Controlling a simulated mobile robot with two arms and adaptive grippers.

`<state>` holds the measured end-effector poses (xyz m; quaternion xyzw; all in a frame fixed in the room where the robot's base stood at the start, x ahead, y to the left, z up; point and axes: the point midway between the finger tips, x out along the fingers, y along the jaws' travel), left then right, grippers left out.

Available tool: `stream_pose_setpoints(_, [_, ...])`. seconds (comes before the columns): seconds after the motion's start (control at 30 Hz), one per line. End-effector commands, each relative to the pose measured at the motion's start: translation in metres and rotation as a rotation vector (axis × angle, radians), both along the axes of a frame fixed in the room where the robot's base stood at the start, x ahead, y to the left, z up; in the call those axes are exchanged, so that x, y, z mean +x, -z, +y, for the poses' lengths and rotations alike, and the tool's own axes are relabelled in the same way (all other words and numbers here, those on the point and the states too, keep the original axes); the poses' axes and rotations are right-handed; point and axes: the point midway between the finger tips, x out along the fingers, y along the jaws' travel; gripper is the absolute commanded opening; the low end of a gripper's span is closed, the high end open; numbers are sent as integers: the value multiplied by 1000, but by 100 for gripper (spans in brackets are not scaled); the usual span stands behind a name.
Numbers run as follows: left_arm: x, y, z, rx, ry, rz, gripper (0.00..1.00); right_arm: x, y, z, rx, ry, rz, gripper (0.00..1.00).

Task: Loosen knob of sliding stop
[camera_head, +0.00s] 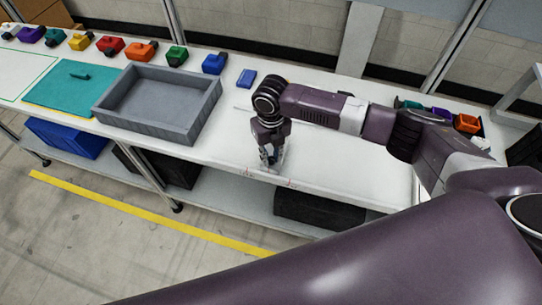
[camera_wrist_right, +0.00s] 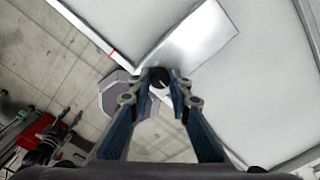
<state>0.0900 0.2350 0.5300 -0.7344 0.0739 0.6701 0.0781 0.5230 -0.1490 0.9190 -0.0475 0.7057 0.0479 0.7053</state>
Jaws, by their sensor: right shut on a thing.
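A grey angular block (camera_wrist_right: 114,96), likely part of the sliding stop, shows partly behind the left finger. A shiny metal plate (camera_wrist_right: 196,45) lies beyond the knob on the table. In the head view the gripper hides the knob. My left gripper is not in view.
A grey open bin (camera_head: 160,134) stands left of the gripper, beside a teal board (camera_head: 70,92). The white table (camera_head: 340,182) is clear right of the gripper. Small coloured parts (camera_head: 467,123) sit far right.

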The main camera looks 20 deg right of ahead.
Motion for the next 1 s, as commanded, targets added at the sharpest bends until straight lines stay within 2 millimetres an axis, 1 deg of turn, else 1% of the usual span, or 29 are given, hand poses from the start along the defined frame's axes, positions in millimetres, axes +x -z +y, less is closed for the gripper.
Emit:
stream_pose_setpoints(0.27, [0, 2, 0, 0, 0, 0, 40, 1, -1, 0, -1, -65, -2, 0])
stream_pose_setpoints(0.7, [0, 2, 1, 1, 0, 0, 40, 1, -1, 0, -1, -73, -1, 0])
stream_pose_setpoints(0.73, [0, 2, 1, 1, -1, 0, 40, 1, -1, 0, -1, -73, -1, 21])
stream_pose_setpoints(0.87, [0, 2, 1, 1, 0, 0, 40, 1, -1, 0, -1, -72, -1, 36])
stream_pose_setpoints(1.0, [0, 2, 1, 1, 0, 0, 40, 0, 0, 0, -1, -72, -1, 36])
